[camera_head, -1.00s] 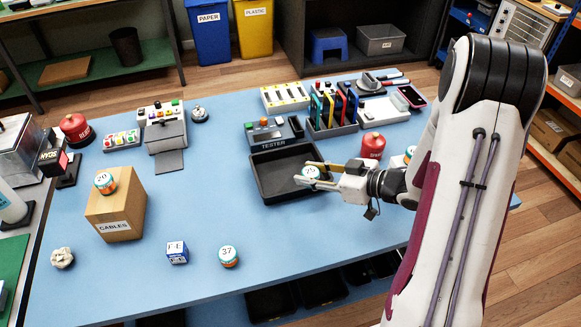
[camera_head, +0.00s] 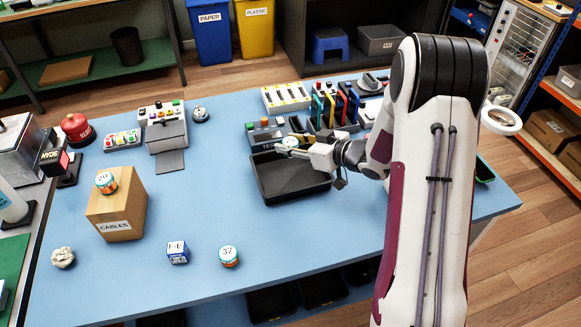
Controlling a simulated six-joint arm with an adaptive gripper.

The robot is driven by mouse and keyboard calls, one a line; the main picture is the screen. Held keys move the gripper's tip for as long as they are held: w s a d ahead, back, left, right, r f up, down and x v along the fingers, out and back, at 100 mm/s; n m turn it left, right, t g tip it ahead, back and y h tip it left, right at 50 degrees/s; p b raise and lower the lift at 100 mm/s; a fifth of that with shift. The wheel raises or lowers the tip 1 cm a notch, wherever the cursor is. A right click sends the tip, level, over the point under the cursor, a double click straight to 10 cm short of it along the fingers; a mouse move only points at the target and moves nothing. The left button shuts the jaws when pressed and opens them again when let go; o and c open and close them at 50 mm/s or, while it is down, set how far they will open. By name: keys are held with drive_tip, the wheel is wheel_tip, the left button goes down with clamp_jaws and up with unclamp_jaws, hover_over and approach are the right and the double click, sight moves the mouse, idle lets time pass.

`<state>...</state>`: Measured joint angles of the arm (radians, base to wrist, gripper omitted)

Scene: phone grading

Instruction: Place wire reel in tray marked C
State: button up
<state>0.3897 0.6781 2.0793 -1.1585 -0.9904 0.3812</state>
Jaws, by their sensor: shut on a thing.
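My gripper (camera_head: 284,146) is shut on a round piece (camera_head: 290,141) with a white top. It holds the piece above the far edge of a black open tray (camera_head: 268,190), in front of the tester. The mark on the held piece is too small to read. Similar round teal-and-orange pieces show "20" (camera_head: 106,182) on a cardboard box and "37" (camera_head: 229,256) on the table. I cannot tell for certain which thing is the wire reel. No letter C is readable on the black tray or elsewhere.
The tester (camera_head: 264,131) and a rack of coloured upright items (camera_head: 335,106) stand close behind the gripper. The CABLES box (camera_head: 118,218) is at left and a blue-white cube (camera_head: 177,252) in front. Dark bins (camera_head: 270,303) sit below the table. The table's middle left is clear.

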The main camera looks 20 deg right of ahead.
hover_over(291, 177)
drive_tip(key=shift+w+f, duration=0.1)
drive_tip(key=shift+f, duration=3)
drive_tip(key=shift+f, duration=0.1)
drive_tip(key=shift+f, duration=1.8)
drive_tip(key=shift+f, duration=0.15)
drive_tip(key=o, duration=1)
drive_tip(key=shift+o, duration=0.2)
drive_tip(key=shift+v, duration=6.1)
